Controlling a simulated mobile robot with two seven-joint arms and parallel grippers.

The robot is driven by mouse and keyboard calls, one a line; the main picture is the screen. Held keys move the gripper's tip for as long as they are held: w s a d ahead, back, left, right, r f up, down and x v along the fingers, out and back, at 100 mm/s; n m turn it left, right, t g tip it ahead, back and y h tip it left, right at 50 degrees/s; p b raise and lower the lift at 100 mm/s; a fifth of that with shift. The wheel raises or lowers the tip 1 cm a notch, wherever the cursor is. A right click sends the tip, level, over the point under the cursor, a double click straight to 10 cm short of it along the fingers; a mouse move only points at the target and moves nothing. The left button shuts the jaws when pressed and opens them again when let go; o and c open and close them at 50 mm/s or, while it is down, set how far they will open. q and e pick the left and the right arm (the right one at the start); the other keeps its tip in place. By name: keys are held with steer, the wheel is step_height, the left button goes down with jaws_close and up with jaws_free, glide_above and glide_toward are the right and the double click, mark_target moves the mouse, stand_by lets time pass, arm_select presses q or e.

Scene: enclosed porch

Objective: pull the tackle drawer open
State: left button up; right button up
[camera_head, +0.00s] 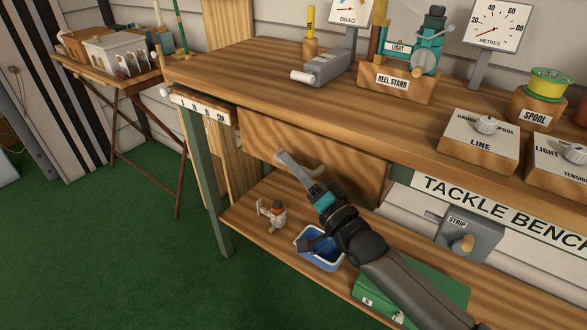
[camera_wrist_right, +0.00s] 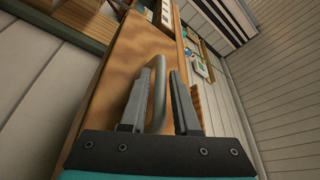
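The tackle drawer's wooden front (camera_head: 345,165) sits under the bench top in the head view and looks shut. It also fills the middle of the right wrist view (camera_wrist_right: 115,85). Its grey bar handle (camera_wrist_right: 158,90) stands between the two fingers of my right gripper (camera_wrist_right: 163,90). The left finger is close beside the handle, and a gap shows between the handle and the right finger. Whether either touches is unclear. In the head view my right gripper (camera_head: 300,168) is at the drawer front and hides part of it. My left gripper is in neither view.
A bench leg (camera_head: 207,185) stands left of the drawer. Open green floor (camera_head: 110,255) lies at the left.

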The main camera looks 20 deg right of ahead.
steer(key=shift+w, duration=0.15)
jaws_close()
stand_by(1.4)
